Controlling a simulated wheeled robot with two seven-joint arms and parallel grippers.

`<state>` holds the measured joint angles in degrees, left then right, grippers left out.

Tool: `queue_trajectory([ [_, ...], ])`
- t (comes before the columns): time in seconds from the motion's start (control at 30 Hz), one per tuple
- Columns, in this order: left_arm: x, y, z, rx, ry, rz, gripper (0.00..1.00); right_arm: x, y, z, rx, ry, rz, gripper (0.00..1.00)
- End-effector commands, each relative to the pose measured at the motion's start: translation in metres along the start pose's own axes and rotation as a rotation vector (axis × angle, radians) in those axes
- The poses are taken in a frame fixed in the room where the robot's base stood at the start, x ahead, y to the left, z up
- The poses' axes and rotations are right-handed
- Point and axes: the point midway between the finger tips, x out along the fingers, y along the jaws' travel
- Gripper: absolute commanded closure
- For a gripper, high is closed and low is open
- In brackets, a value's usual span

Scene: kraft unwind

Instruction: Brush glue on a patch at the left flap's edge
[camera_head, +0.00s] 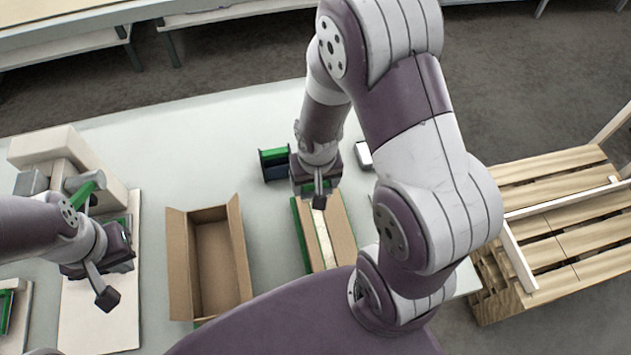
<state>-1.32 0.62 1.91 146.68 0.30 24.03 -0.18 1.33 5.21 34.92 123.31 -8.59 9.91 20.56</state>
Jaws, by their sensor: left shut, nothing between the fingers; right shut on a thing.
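A brown carton (340,225) with a pale strip along its middle and a green left edge lies under my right gripper (319,198). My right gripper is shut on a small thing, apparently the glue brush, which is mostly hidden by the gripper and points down. I cannot tell whether it touches the carton, or see any glue patch. A second, open brown box (212,265) stands to the left with flaps folded out at its left and right. My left gripper (106,298) is shut and empty, left of this open box.
A dark green-topped container (274,164) stands just left of my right gripper. A small white-and-dark item (363,155) lies to its right. A beige machine (75,165) stands at the far left over a pale board (95,330). A wooden pallet (560,215) is at right.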

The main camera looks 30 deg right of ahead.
Motion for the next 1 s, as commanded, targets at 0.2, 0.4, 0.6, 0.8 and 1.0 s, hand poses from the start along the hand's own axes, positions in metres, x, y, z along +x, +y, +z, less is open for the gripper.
queue_trajectory([
  [0.2, 0.000, 0.000, 0.000, 0.000, 0.000, 0.000, 1.00, 0.000, 0.000, 0.000, 0.000, 0.000, 0.000, 0.48],
  [0.4, 0.000, 0.000, 0.000, 0.000, 0.000, 0.000, 1.00, 0.000, 0.000, 0.000, 0.000, 0.001, 0.000, 0.48],
  [0.6, 0.009, 0.000, 0.001, 0.000, 0.000, 0.000, 1.00, 0.009, 0.000, 0.002, -0.001, 0.000, 0.000, 0.48],
  [0.8, 0.032, 0.000, 0.004, 0.000, 0.000, 0.000, 1.00, 0.033, 0.000, 0.006, -0.001, 0.001, 0.000, 0.48],
  [1.0, 0.049, 0.000, 0.006, 0.000, 0.000, 0.000, 1.00, 0.051, 0.000, 0.010, 0.000, 0.003, 0.000, 0.48],
])
